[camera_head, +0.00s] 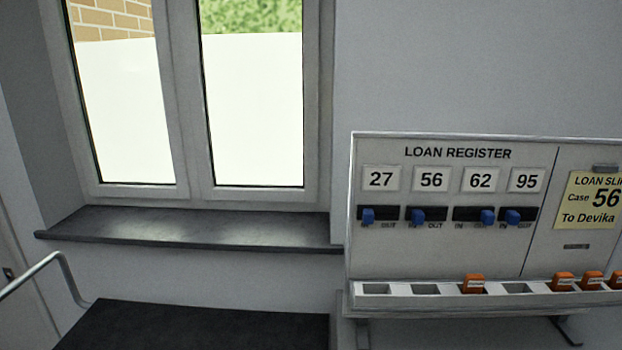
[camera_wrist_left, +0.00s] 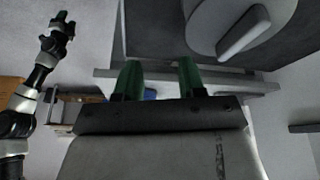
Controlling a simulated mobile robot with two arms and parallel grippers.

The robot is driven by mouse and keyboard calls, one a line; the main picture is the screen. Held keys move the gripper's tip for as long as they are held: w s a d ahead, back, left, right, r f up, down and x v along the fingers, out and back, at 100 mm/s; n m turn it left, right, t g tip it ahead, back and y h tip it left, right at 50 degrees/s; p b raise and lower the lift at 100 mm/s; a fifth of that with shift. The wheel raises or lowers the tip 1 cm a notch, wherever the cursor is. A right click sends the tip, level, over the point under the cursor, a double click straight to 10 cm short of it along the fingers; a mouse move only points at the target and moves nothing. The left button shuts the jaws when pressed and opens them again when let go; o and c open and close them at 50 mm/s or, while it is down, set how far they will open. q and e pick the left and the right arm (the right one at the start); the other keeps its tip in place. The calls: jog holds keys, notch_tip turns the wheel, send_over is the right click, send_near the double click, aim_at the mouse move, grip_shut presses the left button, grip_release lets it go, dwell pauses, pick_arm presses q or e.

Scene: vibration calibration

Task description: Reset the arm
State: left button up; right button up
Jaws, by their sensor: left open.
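My left gripper (camera_wrist_left: 158,80) shows in the left wrist view with its two green fingers apart and nothing between them. Neither gripper shows in the head view. In the left wrist view one of my arms (camera_wrist_left: 38,80) stands at the left, with a dark gripper (camera_wrist_left: 62,25) at its top. That gripper is small, and its jaw state is unclear. A small blue thing (camera_wrist_left: 150,94) shows behind the left fingers.
A loan register board (camera_head: 440,200) with blue sliders stands at the right, with several orange tags (camera_head: 474,284) in its lower tray. A dark window sill (camera_head: 190,228) and a dark surface (camera_head: 200,325) with a metal rail (camera_head: 40,265) lie to the left.

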pick_arm(q)
jog(key=s+a+f+n+t+y, duration=0.1)
jog(key=s+a+n+y, duration=0.15)
jog(key=s+n, duration=0.55)
jog(key=s+a+f+n+t+y, duration=0.15)
jog(key=s+a+n, duration=0.3)
jog(key=s, duration=0.55)
notch_tip(320, 180, down, 24)
jog(key=g, duration=0.1)
jog(key=s+a+f+g, duration=0.1)
jog(key=s+a+f, duration=0.1)
jog(key=s+f, duration=1.5)
jog(key=shift+a, duration=0.3)
jog(key=shift+f+g, duration=0.1)
jog(key=shift+g, duration=0.15)
